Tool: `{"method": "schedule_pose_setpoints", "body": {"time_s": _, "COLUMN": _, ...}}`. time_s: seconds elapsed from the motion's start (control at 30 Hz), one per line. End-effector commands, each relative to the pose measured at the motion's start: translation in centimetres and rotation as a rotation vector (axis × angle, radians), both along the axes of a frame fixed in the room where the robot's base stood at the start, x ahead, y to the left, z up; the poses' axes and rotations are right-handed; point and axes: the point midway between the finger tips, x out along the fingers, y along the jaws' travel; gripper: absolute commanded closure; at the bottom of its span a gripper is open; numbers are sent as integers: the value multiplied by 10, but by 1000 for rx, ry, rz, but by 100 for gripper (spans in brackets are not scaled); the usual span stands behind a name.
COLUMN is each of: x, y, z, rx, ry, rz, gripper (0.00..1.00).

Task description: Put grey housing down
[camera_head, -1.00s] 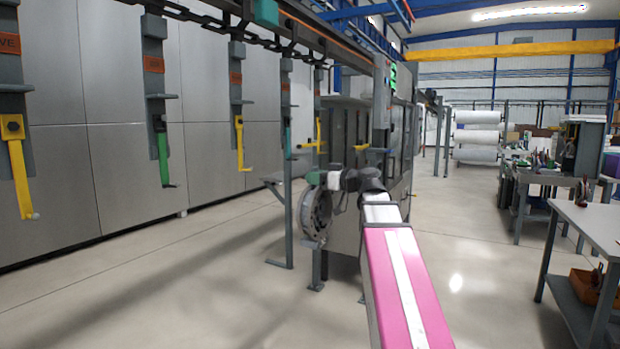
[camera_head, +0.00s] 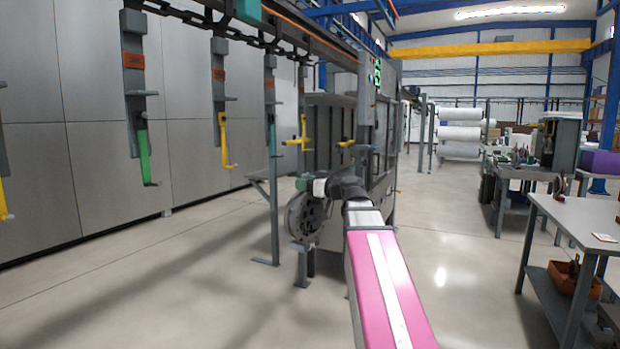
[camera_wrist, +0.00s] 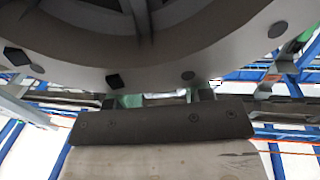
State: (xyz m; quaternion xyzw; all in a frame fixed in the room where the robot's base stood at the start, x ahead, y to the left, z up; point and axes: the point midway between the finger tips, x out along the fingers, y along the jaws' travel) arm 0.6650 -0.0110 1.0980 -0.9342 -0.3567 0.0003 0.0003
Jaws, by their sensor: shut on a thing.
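The grey housing (camera_head: 303,217) is a round, ring-like part with holes around its rim. It hangs upright at the end of my outstretched arm in the head view, clear of the floor. My gripper (camera_head: 303,186) is at its upper edge and shut on it. In the wrist view the housing (camera_wrist: 160,75) fills the top of the picture, with dark bolt spots and inner ribs. A dark gripper bar (camera_wrist: 160,121) lies just below its rim. The fingertips are mostly hidden.
An overhead conveyor (camera_head: 300,30) carries hangers with green (camera_head: 144,155) and yellow hooks (camera_head: 224,142) on the left. A grey stand (camera_head: 270,185) is close by the housing. A table (camera_head: 585,220) stands at the right. The floor between is open.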

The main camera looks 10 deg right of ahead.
Motion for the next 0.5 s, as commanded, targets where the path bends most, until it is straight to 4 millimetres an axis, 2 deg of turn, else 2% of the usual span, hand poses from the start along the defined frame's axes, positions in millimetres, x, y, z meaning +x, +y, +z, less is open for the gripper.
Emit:
{"method": "schedule_pose_setpoints", "body": {"time_s": 0.2, "x": 38, "y": -6, "z": -39, "rx": 1, "ry": 1, "rz": -224, "gripper": 100}}
{"method": "schedule_pose_setpoints", "body": {"time_s": 0.5, "x": 80, "y": -16, "z": -72, "rx": -2, "ry": -3, "rz": -525, "gripper": 100}}
